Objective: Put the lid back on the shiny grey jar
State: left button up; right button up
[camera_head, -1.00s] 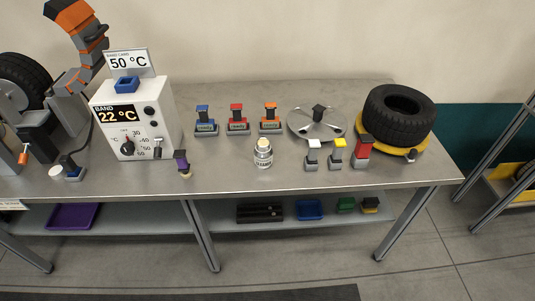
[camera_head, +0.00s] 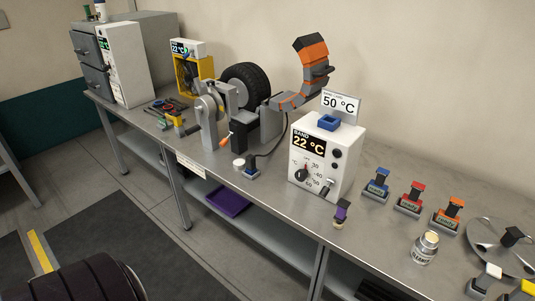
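A small shiny grey jar (camera_head: 425,247) with a label stands upright on the grey workbench (camera_head: 375,235), at the right of the head view. Its top looks pale, and I cannot tell whether it is open. I cannot identify the lid for certain. A small round white piece (camera_head: 239,163) lies on the bench left of the white control box. A small purple-topped piece with a pale bottom (camera_head: 341,212) stands near the front edge. Neither of my grippers is in view.
The white control box (camera_head: 322,160) reads 22 °C. Blue, red and orange-topped blocks (camera_head: 413,197) stand behind the jar, and a round metal plate (camera_head: 502,245) is at its right. A clamp machine with a tyre (camera_head: 246,86) and grey cabinets (camera_head: 90,62) stand farther left.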

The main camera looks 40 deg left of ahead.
aim_at(426, 247)
jog(key=i+j+u, duration=0.2)
jog(key=j, duration=0.2)
jog(key=i+j+u, duration=0.15)
jog(key=j, duration=0.3)
jog(key=i+j+u, duration=0.2)
jog(key=j, duration=0.15)
jog(key=i+j+u, duration=0.2)
jog(key=i+j, duration=0.05)
jog(key=j, duration=0.1)
